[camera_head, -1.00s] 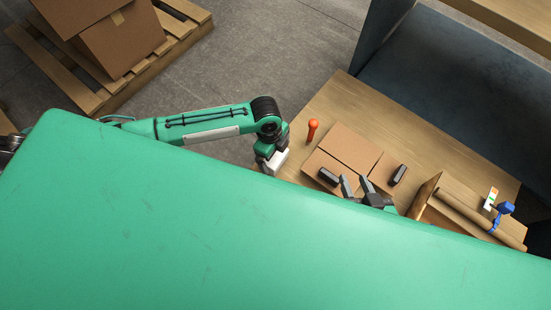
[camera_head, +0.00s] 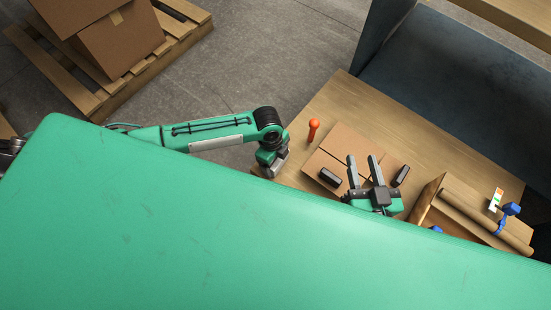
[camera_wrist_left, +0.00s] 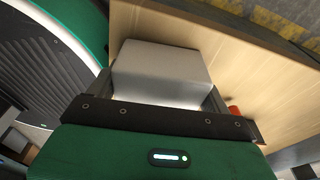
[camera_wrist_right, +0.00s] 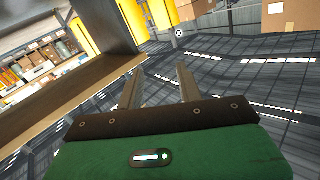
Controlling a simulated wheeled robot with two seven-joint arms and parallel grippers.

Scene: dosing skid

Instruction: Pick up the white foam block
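The white foam block (camera_wrist_left: 162,72) fills the space between the fingers of my left gripper (camera_wrist_left: 162,95) in the left wrist view. Both fingers lie against its sides, so the gripper is shut on it. In the head view my left gripper (camera_head: 273,168) is at the table's left edge, and the block is mostly hidden there. My right gripper (camera_head: 363,168) is over the cardboard on the table, its two fingers apart and empty. The right wrist view also shows the open fingers (camera_wrist_right: 158,88) with nothing between them.
The wooden table (camera_head: 335,105) bears flat cardboard (camera_head: 350,147), an orange-red tool (camera_head: 313,130), two dark blocks (camera_head: 330,177), a cardboard tube (camera_head: 480,220) and a blue item (camera_head: 510,209). My green body hides the near side. A pallet with boxes (camera_head: 120,45) stands far left.

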